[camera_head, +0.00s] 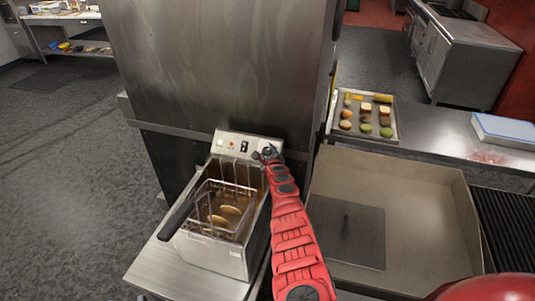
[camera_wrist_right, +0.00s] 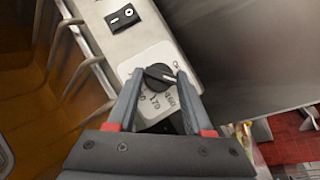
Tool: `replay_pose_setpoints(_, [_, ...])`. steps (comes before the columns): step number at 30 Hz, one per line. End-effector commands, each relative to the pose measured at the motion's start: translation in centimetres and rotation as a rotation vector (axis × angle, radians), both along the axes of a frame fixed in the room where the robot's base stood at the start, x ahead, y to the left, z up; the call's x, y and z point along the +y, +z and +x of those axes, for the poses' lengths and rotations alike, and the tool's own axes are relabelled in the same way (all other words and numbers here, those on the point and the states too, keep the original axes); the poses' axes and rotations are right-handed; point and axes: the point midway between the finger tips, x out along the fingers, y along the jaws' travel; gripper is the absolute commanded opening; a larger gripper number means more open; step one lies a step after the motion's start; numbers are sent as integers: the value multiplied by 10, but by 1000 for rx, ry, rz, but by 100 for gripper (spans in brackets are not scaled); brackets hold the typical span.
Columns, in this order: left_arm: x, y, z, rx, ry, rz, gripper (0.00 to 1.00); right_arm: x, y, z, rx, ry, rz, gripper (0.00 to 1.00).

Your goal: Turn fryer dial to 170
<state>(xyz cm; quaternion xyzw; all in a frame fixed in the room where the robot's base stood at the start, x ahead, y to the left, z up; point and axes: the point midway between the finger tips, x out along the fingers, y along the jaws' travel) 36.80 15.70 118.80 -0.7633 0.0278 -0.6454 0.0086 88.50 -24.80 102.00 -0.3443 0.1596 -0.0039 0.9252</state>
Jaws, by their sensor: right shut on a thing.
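The fryer (camera_head: 215,255) stands on a steel counter, with its sloped control panel (camera_head: 228,143) at the back. Its black dial (camera_wrist_right: 158,75) shows in the right wrist view on a white plate with printed marks, among them "170" (camera_wrist_right: 154,101) below the dial. A pale line on the dial points right, roughly toward the "OFF" mark; its exact setting is hard to read. My right gripper (camera_head: 267,154) is at the panel's right end, hiding most of the dial in the head view. In the wrist view its fingers (camera_wrist_right: 160,78) are shut on the dial's sides. My left gripper is out of view.
A black-handled wire basket (camera_head: 196,215) with food sits in the fryer's oil, left of my arm. A rocker switch (camera_wrist_right: 125,17) is beside the dial. A tall steel cabinet (camera_head: 220,60) rises behind. A tray of food (camera_head: 393,137) lies to the right.

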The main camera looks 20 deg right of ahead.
Motion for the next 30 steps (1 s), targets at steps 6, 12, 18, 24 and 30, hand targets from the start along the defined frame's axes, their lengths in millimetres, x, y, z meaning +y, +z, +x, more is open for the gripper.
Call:
replay_pose_setpoints(6, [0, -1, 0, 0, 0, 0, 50, 2, -3, -1, 1, -1, 3, 0])
replay_pose_setpoints(12, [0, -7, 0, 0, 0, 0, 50, 2, -6, -1, -19, -37, 32, 0])
replay_pose_setpoints(18, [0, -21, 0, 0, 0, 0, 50, 6, -8, 0, -71, -121, 107, 0])
replay_pose_setpoints(24, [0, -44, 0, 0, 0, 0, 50, 7, -12, 0, -141, -249, 215, 0])
replay_pose_setpoints(30, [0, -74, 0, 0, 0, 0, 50, 10, -14, 2, -219, -381, 332, 0])
